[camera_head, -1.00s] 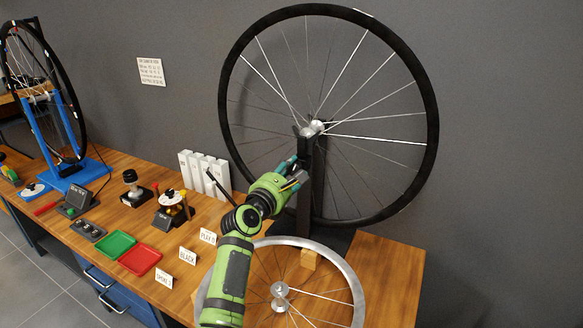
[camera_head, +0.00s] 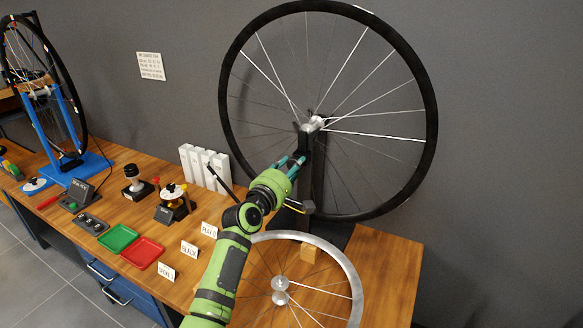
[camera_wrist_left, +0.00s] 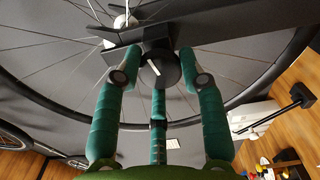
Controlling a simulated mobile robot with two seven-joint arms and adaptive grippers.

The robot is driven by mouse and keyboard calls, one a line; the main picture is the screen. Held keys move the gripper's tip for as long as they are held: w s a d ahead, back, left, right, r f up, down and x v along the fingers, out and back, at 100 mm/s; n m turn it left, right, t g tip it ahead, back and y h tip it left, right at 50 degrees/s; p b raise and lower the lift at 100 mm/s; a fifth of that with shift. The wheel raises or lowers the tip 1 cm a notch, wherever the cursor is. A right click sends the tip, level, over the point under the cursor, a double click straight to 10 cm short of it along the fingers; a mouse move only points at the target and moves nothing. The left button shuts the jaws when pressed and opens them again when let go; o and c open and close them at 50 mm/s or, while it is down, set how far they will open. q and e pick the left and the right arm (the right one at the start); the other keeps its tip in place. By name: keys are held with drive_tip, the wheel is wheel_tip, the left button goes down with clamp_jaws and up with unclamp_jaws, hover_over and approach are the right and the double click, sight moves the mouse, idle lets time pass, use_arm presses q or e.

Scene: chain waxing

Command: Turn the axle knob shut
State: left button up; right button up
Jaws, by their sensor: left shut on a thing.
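The axle knob (camera_wrist_left: 160,70) is a dark round knob with a white pointer line, on the black stand arm in the left wrist view. The line lies at a slant. My left gripper (camera_wrist_left: 161,56) has its teal fingers around the knob, shut on it. In the head view the gripper (camera_head: 291,163) reaches up to the black stand just below the wheel hub (camera_head: 313,124), and the knob is too small to make out there. The spoked wheel (camera_head: 431,125) with a black tyre stands upright on the black stand (camera_head: 319,185). My right gripper is in neither view.
A bare silver rim (camera_head: 350,272) lies on the wooden bench (camera_head: 392,272) below my arm. White boxes (camera_head: 205,168), label cards, a green tray (camera_head: 118,237) and a red tray (camera_head: 142,252) stand to the left. A blue stand (camera_head: 75,172) holds another wheel.

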use_arm(q)
drive_tip(key=m, duration=0.4)
drive_tip(key=shift+r+m, duration=0.25)
drive_tip(key=shift+m, duration=0.15)
drive_tip(key=m, duration=0.3)
drive_tip(key=shift+m, duration=0.3)
drive_tip(key=m, duration=0.3)
drive_tip(key=shift+m, duration=0.3)
drive_tip(key=shift+r+m, duration=0.1)
drive_tip(key=shift+m, duration=0.8)
drive_tip(key=m+p, duration=0.1)
drive_tip(key=m, duration=0.3)
drive_tip(key=shift+m, duration=1.2)
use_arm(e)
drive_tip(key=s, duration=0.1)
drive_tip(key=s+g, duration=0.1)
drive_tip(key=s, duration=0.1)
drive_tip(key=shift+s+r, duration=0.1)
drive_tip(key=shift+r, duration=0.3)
use_arm(q)
drive_tip(key=shift+m+p, duration=0.3)
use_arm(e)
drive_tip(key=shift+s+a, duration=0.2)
